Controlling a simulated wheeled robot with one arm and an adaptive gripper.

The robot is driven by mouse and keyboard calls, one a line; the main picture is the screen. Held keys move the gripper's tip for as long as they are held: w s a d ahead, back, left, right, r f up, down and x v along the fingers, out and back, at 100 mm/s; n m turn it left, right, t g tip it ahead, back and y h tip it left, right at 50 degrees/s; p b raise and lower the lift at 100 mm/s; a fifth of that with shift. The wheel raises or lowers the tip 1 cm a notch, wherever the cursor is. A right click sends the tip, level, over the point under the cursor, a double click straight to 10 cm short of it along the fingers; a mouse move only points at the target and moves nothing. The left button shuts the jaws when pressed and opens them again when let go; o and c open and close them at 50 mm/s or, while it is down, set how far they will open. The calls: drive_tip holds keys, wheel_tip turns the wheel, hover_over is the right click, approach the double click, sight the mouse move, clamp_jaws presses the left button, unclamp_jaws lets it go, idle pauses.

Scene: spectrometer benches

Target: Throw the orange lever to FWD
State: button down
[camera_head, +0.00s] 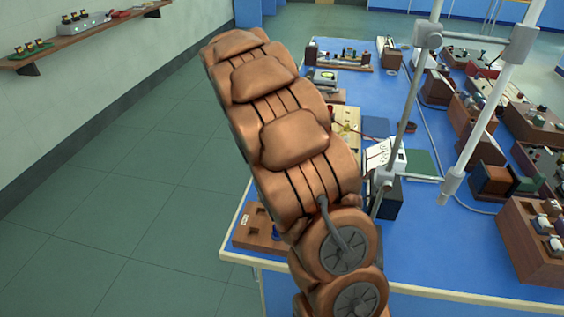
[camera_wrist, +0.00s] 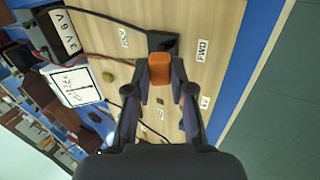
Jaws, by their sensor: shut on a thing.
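The orange lever (camera_wrist: 159,70) shows in the wrist view, with its block-shaped handle between the fingertips of my gripper (camera_wrist: 160,85). My gripper is shut on it. A dark mount (camera_wrist: 163,42) sits just beyond the handle on a pale wooden panel (camera_wrist: 120,17). The FWD label (camera_wrist: 202,50) is to the right of the lever and the REV label (camera_wrist: 124,37) to the left. The handle lies between the two labels. In the head view my arm covers the lever and my gripper.
A white meter (camera_wrist: 74,86) with a needle and a display box (camera_wrist: 62,32) stand left of the lever. Cables run across the panel. In the head view, the blue bench (camera_head: 425,255) holds several wooden instrument boxes and a metal stand (camera_head: 405,110). The floor left of the bench is clear.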

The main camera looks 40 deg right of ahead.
drive_tip(key=c, duration=1)
unclamp_jaws()
drive_tip(key=v, duration=1.2)
drive_tip(key=shift+a, duration=0.1)
